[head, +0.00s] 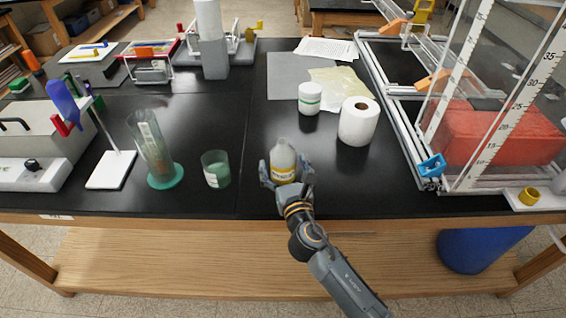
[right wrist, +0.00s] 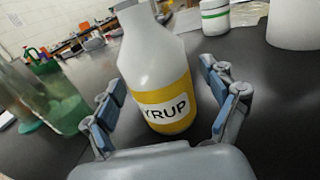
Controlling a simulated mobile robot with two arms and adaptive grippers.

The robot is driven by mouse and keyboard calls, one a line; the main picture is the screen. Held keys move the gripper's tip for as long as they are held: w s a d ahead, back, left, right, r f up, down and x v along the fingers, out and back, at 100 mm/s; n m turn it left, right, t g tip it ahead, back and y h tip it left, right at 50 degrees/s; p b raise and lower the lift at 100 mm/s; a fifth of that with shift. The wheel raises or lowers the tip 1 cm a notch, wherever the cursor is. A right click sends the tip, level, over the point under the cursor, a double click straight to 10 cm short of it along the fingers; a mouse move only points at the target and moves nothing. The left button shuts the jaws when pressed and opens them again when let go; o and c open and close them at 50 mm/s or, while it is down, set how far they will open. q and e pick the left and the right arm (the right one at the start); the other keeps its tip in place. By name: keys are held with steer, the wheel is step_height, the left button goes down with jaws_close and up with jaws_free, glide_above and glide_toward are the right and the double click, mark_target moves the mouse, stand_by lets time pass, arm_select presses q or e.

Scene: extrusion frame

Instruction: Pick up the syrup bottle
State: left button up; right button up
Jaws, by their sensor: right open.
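The syrup bottle (head: 283,158) is pale grey-white with a yellow label band and stands upright on the black table near its front edge. In the right wrist view the bottle (right wrist: 158,75) fills the middle, with "YRUP" readable on its label and its top cut off. My right gripper (head: 284,183) is open at the bottle's near side. Its two fingers (right wrist: 168,103) stand on either side of the bottle's lower part, and a gap shows at the right finger. My left gripper is not in view.
Left of the bottle stand a green-tinted beaker (head: 216,170) and a tall graduated cylinder (head: 152,145). Behind to the right are a white jar (head: 309,98) and a paper roll (head: 358,122). A metal extrusion frame (head: 430,172) stands at right. Table right of the bottle is clear.

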steer(key=shift+w+a, duration=0.2)
steer(key=shift+w, duration=0.35)
steer(key=shift+s, duration=0.1)
steer(key=shift+d, duration=0.1)
steer(key=c, duration=1.4)
steer(key=shift+r, duration=0.1)
